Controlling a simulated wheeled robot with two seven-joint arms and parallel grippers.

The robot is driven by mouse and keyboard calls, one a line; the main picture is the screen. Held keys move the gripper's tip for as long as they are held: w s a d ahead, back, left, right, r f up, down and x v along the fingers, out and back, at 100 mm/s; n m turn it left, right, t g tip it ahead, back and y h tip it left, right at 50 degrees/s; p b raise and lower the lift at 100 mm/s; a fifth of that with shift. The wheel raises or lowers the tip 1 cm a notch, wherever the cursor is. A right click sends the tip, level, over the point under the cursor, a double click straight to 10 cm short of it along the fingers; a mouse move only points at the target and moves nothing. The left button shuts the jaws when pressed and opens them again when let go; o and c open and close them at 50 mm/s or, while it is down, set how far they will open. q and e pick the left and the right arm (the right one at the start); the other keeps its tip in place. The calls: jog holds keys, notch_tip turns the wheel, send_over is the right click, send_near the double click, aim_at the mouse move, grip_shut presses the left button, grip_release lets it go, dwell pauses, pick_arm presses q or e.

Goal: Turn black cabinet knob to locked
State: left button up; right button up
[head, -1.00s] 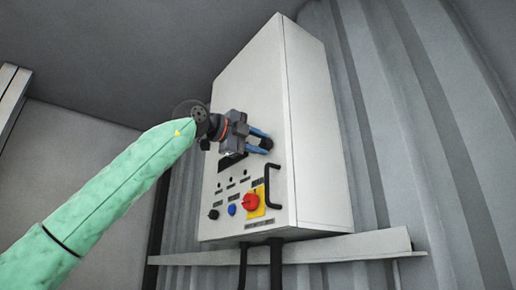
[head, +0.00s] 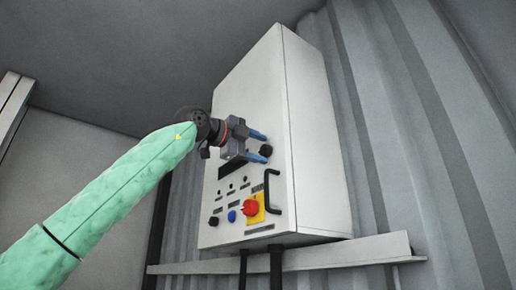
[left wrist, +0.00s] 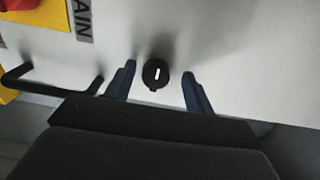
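The black cabinet knob (head: 266,150) is on the front of the white cabinet (head: 318,140), near its right edge above the black handle. In the left wrist view the round knob (left wrist: 155,74) bears a short white mark, nearly upright in the picture with a slight tilt. My left gripper (head: 264,147) is at the cabinet front with its blue fingers apart. In the left wrist view the fingers of the left gripper (left wrist: 160,78) stand on either side of the knob, with a gap on each side. My right gripper is not in view.
Below the knob are a black bar handle (head: 272,192), a red rotary switch (head: 250,208) on a yellow plate, a blue button (head: 232,216) and a small black knob (head: 213,221). A ledge (head: 330,252) runs under the cabinet. Corrugated wall (head: 400,130) stands behind.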

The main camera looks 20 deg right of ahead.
pick_arm(q)
jog(key=shift+f, duration=0.1)
jog(key=shift+s+a, duration=0.1)
jog(key=shift+a, duration=0.45)
jog(key=b+v, duration=0.1)
jog(key=v, duration=0.5)
jog(key=shift+s+a, duration=0.15)
jog(key=shift+a, duration=0.15)
